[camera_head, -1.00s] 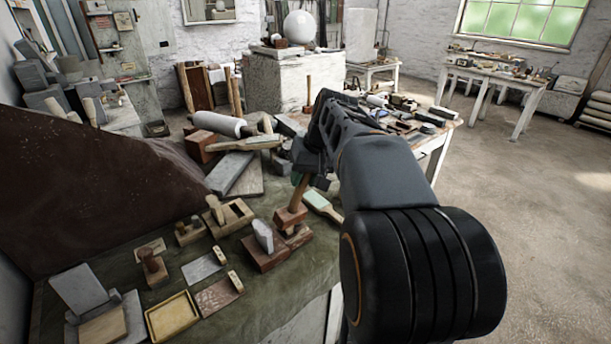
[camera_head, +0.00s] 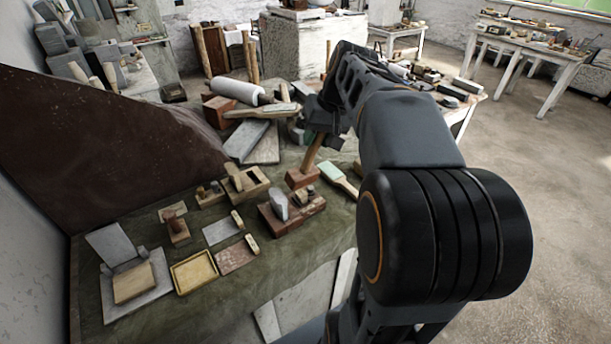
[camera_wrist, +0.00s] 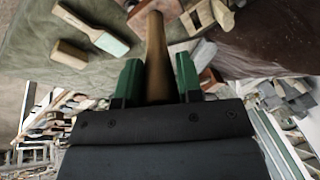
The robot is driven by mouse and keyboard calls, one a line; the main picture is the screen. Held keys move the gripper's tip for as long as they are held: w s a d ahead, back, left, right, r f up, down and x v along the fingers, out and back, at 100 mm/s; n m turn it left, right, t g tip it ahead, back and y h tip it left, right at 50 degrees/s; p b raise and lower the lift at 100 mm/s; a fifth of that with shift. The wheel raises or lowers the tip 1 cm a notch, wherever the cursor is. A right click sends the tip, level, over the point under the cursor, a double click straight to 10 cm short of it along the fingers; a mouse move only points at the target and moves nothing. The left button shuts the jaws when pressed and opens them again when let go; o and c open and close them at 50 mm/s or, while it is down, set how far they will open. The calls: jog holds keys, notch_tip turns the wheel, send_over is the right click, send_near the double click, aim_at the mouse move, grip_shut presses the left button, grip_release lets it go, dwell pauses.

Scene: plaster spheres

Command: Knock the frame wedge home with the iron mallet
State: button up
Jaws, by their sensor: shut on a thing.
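My gripper (camera_wrist: 157,78) is shut on the wooden handle (camera_wrist: 156,55) of a mallet, between green finger pads. The mallet's reddish-brown block head (camera_head: 303,177) hangs below the gripper, close to the bench top; I cannot tell if it touches anything or is iron. In the wrist view the head (camera_wrist: 158,8) is cut by the top edge. In the head view, left of and nearer than the mallet head, a pale grey upright piece (camera_head: 278,204) stands at a reddish-brown block (camera_head: 283,221). I cannot tell for sure which piece is the frame wedge.
A pale green brush (camera_head: 338,178) lies right of the mallet head. Wooden tools, a yellow tray (camera_head: 193,271) and grey slabs (camera_head: 240,140) crowd the green-covered bench (camera_head: 150,318). A dark brown slab (camera_head: 90,140) rises at left. Open floor (camera_head: 560,190) is at right.

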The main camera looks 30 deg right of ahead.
jog(key=shift+w+f, duration=0.1)
jog(key=shift+f, duration=0.05)
grip_shut()
dwell(0.8)
jog(key=shift+f, duration=0.1)
dwell(0.5)
notch_tip(320, 180, down, 5)
jog(key=b, duration=0.4)
jog(key=shift+r+p, duration=1.8)
jog(key=shift+r, duration=0.5)
notch_tip(320, 180, up, 5)
jog(key=p, duration=0.4)
